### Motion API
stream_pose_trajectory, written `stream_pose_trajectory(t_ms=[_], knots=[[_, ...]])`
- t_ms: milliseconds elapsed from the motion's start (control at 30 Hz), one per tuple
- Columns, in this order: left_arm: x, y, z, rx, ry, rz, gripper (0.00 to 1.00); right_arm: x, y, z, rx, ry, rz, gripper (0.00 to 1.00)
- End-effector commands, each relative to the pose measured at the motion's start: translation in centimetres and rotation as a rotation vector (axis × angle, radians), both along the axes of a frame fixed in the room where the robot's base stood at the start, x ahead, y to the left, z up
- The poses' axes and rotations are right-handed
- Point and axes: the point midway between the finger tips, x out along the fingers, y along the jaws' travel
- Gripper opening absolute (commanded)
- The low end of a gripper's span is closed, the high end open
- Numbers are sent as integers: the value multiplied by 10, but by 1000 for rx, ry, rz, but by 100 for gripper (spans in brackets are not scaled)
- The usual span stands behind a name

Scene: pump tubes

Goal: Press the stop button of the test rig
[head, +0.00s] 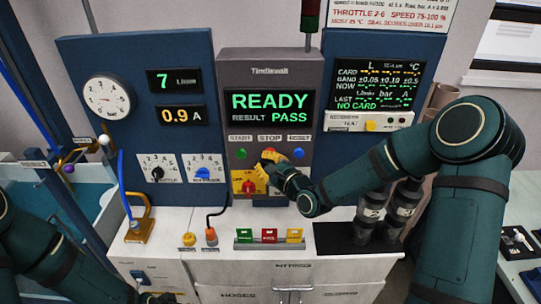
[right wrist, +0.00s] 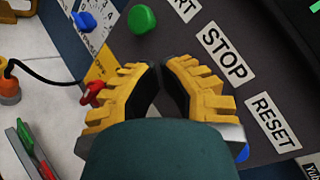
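The test rig's grey panel (head: 228,100) has a screen (head: 270,106) reading READY, RESULT PASS. Below it are the START, STOP and RESET labels; the STOP label (right wrist: 225,55) is clear in the right wrist view. A green button (head: 241,153) sits under START and a blue button (head: 299,153) under RESET. The stop button is hidden behind my right gripper (head: 268,158). That gripper's yellow fingers (right wrist: 160,67) are brought together at the tips, empty, just in front of the panel below STOP. Contact cannot be told. My left gripper (head: 152,297) shows only partly at the bottom edge.
A red rotary switch (head: 249,187) on a yellow plate is just below-left of my right gripper. A rack of coloured cards (head: 270,236) stands on the white counter (head: 210,262). Dark cylinders (head: 402,205) stand to the right, under my right arm.

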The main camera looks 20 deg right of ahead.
Motion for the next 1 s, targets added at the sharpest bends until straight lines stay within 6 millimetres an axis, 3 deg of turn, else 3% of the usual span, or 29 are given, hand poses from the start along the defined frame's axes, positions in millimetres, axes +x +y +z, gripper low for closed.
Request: stream_pose_trajectory(t_ms=[1000], knots=[[0,0,-3,0,0,0,0,10,-4,0,0,-3,-5,0]])
